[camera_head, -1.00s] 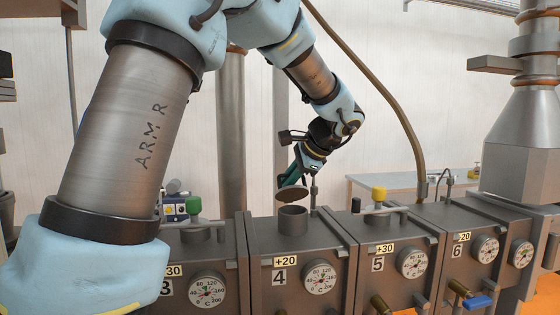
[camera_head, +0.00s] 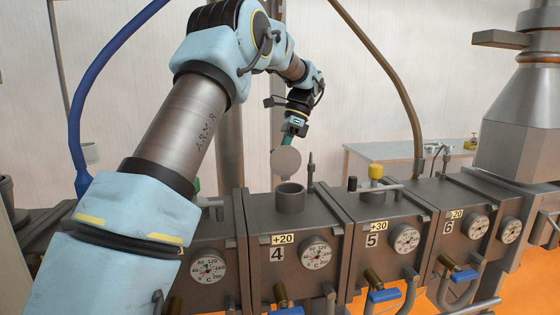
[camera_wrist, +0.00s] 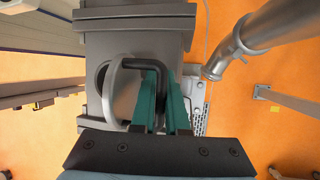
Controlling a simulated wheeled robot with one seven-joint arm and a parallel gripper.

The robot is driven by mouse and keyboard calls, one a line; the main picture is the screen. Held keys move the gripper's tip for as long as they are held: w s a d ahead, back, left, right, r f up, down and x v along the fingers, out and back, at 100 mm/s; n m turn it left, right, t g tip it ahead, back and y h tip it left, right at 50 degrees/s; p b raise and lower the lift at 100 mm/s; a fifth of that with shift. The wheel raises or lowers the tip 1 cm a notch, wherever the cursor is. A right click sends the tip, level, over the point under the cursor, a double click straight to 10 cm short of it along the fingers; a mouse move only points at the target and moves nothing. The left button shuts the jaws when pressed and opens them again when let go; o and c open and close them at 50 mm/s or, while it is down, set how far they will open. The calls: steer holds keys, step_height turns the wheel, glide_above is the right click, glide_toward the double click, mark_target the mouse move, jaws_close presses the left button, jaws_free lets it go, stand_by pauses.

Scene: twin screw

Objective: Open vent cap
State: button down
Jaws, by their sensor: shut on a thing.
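The vent cap (camera_head: 286,162) is a grey round disc, standing nearly upright just above the short round vent neck (camera_head: 290,195) on barrel section 4. The neck's top opening shows uncovered. My gripper (camera_head: 295,130) is above the cap, green fingers pointing down. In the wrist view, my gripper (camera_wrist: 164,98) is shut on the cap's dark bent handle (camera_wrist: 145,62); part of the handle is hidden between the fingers. The cap (camera_wrist: 112,90) also shows there, edge-on at the left of the fingers, partly covering the vent opening.
A thin upright probe (camera_head: 311,170) stands close to the right of the neck. Section 5 carries a yellow-topped fitting (camera_head: 376,172) and a horizontal bar. Dial gauges (camera_head: 316,254) line the front, with blue-handled valves (camera_head: 384,296) below. A brown hose (camera_head: 385,75) hangs behind.

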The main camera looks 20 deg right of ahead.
steer(key=shift+w+f+g, duration=0.2)
steer(key=shift+f+g, duration=0.1)
steer(key=shift+g, duration=0.3)
steer(key=c, duration=1.2)
jaws_free()
steer(key=shift+r, duration=0.1)
